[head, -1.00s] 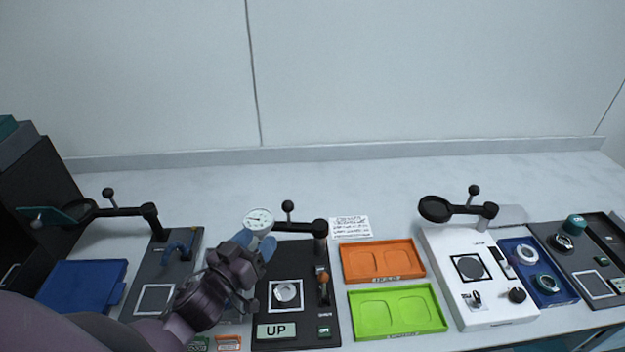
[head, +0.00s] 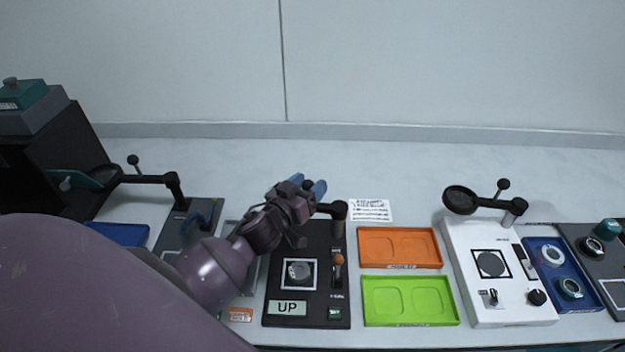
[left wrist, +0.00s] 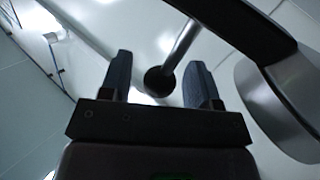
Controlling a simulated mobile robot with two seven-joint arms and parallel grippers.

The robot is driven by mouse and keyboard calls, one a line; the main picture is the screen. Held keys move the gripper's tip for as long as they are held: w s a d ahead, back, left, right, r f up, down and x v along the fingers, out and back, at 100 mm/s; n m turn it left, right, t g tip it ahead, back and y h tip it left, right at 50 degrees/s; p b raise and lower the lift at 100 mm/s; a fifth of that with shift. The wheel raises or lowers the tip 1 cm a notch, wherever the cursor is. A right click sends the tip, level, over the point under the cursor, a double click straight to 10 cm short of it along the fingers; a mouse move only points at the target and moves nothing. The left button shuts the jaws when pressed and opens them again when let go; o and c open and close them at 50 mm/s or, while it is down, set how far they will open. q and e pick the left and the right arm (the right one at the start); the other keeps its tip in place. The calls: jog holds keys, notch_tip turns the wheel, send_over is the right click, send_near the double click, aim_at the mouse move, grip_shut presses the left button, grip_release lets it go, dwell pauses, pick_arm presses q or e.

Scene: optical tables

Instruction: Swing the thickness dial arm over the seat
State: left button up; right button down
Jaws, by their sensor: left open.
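The thickness station (head: 320,240) is a black plate with a square-framed round seat (head: 299,272) and an "UP" display (head: 287,307). The dial arm's black pivot (head: 338,210) stands at its back right; the arm points left, behind the seat. My left gripper (head: 309,185) is above the arm, open, with blue fingers on either side of the arm's ball knob. In the left wrist view the black knob (left wrist: 159,82) sits between the open fingers on a thin stem from the arm (left wrist: 235,25). The round dial (left wrist: 275,110) is at the right there; my gripper hides it in the head view. My right gripper is out of view.
An orange tray (head: 400,265) and a green tray (head: 410,319) lie right of the station. A white instrument (head: 470,240) with a magnifier arm (head: 461,200) stands beyond. Another black arm (head: 145,179) is at left.

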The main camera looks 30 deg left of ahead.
pick_arm(q)
jog(key=shift+w, duration=0.85)
jog(key=shift+d, duration=0.1)
grip_shut()
